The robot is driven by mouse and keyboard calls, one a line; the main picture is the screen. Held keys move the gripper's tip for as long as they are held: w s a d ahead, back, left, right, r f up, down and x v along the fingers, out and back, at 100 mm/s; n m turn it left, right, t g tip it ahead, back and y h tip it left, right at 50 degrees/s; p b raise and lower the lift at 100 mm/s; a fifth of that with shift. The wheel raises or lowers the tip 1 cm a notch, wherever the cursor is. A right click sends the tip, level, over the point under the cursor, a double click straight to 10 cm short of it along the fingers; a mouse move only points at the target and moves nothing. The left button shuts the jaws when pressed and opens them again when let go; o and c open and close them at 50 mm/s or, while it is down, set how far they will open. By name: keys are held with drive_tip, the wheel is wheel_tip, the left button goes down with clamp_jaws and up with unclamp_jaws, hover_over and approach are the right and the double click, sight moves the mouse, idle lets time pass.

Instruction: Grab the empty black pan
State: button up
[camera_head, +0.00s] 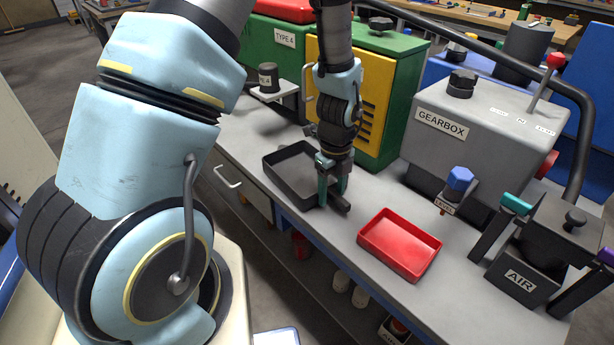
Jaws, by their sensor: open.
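The black pan (284,168) is a shallow rectangular tray lying flat on the grey workbench (378,195). Its visible inside looks empty; its right part is hidden behind my gripper. My gripper (336,202) points down at the pan's near right edge. Its fingers are open, and they appear to be at or around the pan's rim. I cannot tell whether they touch it.
A red tray (400,244) lies right of my gripper. The grey gearbox (467,125), a blue-capped level part (456,186) and the black air unit (532,262) stand farther right. Green and yellow cabinets (383,95) stand close behind the pan.

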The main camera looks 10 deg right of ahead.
drive_tip(key=shift+f, duration=0.2)
drive_tip(key=shift+c, duration=0.4)
clamp_jaws()
idle(0.9)
